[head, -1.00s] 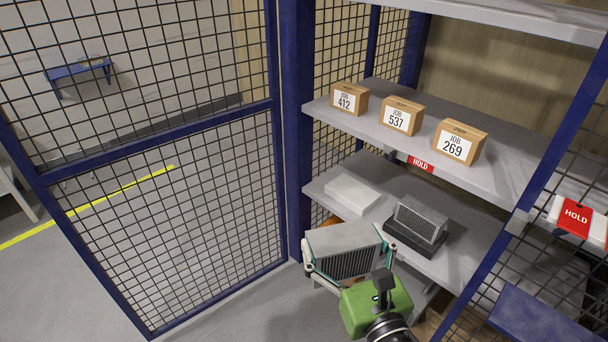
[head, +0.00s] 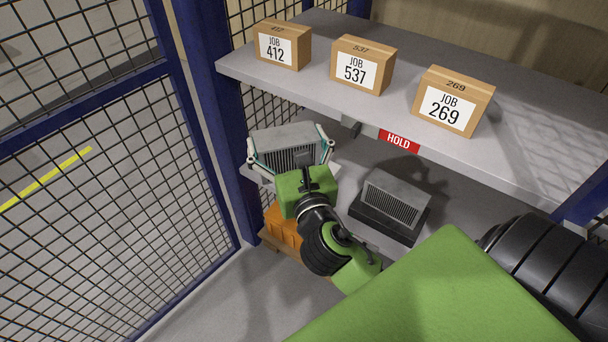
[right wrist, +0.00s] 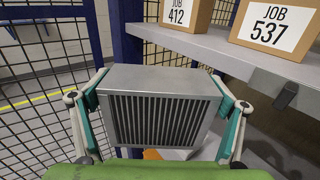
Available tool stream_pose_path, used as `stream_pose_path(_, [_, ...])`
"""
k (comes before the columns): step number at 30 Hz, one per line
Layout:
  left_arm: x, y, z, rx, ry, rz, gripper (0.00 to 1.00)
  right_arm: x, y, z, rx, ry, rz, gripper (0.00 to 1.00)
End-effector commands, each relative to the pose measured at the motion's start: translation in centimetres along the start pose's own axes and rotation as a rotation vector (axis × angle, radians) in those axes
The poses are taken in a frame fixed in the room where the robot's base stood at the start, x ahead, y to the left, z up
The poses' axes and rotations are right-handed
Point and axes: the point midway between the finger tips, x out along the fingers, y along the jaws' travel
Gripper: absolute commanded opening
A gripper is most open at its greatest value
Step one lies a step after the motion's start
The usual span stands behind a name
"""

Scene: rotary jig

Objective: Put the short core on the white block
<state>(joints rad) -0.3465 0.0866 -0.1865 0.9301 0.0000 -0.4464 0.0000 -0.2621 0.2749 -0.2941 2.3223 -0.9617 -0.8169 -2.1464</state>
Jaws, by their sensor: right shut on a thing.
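My right gripper (head: 291,150) is shut on the short core (head: 285,138), a grey finned box, with one finger on each side. My left gripper is not in view.
A second finned core (head: 393,199) sits on a black block (head: 385,221) on the lower shelf (head: 345,184), to the right. The upper shelf (head: 235,65) with several job boxes overhangs closely. A blue post (head: 228,140) and mesh fence stand left. An orange bin (head: 283,226) is below.

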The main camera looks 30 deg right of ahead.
Motion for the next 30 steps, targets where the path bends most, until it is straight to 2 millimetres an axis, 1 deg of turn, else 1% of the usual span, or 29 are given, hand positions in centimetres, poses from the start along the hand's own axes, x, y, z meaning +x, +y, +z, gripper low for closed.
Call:
stream_pose_path(1, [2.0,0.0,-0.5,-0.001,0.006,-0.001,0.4,0.8,-0.6,-1.7,0.003,-0.012,-0.033,0.44])
stream_pose_path(9, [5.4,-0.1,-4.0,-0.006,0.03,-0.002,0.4,4.0,-3.9,-6.6,0.003,-0.011,-0.218,0.44])
stream_pose_path(15, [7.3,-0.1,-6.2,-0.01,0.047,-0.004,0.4,5.8,-6.2,-9.7,0.003,-0.013,-0.349,0.44])
stream_pose_path(18, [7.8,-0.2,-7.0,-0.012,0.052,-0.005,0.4,6.3,-7.1,-10.9,0.002,-0.011,-0.405,0.44])
stream_pose_path(21, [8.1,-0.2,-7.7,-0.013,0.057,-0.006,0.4,6.7,-7.8,-11.7,0.0,-0.011,-0.447,0.44])
stream_pose_path(27, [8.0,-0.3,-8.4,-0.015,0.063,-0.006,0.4,7.2,-8.5,-12.4,-0.001,-0.011,-0.49,0.44])
stream_pose_path(30, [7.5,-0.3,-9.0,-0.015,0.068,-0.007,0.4,7.9,-8.9,-12.7,-0.002,-0.012,-0.497,0.44])
